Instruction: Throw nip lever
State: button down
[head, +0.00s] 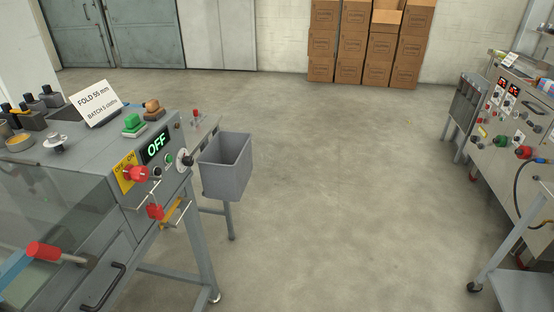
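No label marks a nip lever, so I cannot tell for sure which part it is. A lever with a red grip (45,252) and a grey shaft is at the lower left, in front of the clear guard of the grey machine (85,165). A smaller red knob (155,211) sits on the machine's front corner beside a yellow handle (171,211). Another small red-topped lever (196,114) stands behind the panel. A red rotary switch (137,174) is on a yellow OFF/ON plate, and the display (156,146) reads OFF. My gripper is not in view.
A grey bin (226,166) hangs at the machine's right side. A sign (95,103) reads FOLD 55 mm, BATCH 5 cloths. A second control bench (508,125) and a cart (520,285) stand at right. Cartons (368,45) are stacked at the back. The middle floor is clear.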

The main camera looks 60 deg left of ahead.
aim_at(40, 250)
jog(key=u, duration=1.4)
jog(key=k, duration=0.1)
jog(key=u, duration=2.2)
jog(key=i, duration=1)
jog(key=u, duration=1.5)
jog(key=k, duration=0.65)
